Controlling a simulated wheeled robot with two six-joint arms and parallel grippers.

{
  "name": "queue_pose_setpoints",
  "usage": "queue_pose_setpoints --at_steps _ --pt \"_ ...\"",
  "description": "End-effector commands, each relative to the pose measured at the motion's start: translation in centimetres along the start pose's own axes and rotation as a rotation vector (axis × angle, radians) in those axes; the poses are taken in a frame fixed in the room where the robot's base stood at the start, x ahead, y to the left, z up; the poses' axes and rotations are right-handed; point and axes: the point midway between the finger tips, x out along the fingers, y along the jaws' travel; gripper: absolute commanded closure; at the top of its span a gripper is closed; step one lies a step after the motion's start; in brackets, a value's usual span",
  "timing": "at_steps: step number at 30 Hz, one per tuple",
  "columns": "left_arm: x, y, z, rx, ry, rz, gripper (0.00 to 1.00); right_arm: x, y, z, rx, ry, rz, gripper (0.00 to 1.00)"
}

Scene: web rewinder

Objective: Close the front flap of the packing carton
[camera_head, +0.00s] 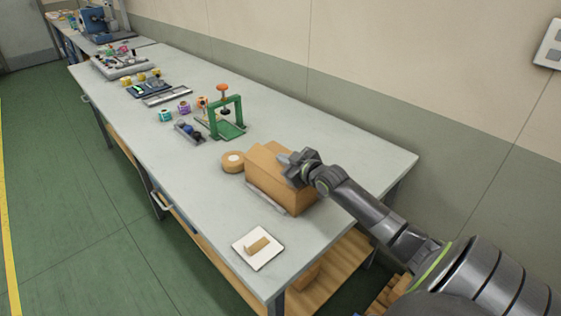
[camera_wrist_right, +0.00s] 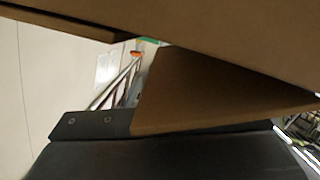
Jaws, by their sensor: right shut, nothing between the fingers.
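The brown packing carton (camera_head: 262,178) stands near the right end of the table in the camera_head view. My right gripper (camera_head: 284,158) is shut and empty at the carton's top, and it hides part of it. In the right wrist view, a cardboard panel (camera_wrist_right: 210,95) slants close in front of the dark gripper body. Another cardboard part (camera_wrist_right: 230,30) crosses above it. I cannot tell which panel is the front flap, how far it is folded, or whether the gripper touches it. My left gripper is not in view.
A tape roll (camera_head: 232,161) lies left of the carton. A white pad with a small brown block (camera_head: 258,245) lies near the front edge. A green press frame (camera_head: 228,118) and several small items stand farther along the table. The right rear tabletop (camera_head: 370,150) is clear.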

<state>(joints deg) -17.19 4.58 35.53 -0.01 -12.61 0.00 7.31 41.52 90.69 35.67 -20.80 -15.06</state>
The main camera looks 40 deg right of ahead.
Motion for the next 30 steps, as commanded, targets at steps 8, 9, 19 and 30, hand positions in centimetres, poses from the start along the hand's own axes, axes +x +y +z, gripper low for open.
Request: queue_pose_setpoints --at_steps 8,9,19,30 --pt "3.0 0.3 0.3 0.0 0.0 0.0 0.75 0.4 0.3 1.7 0.2 -0.001 -0.05 1.0" --pt "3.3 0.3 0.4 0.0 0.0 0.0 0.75 0.4 0.3 1.8 0.226 -0.002 -0.056 1.0" --pt "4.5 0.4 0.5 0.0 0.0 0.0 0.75 0.6 0.4 2.3 0.264 -0.001 -0.066 1.0" --pt "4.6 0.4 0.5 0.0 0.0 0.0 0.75 0.6 0.4 2.3 0.263 0.0 -0.066 1.0"
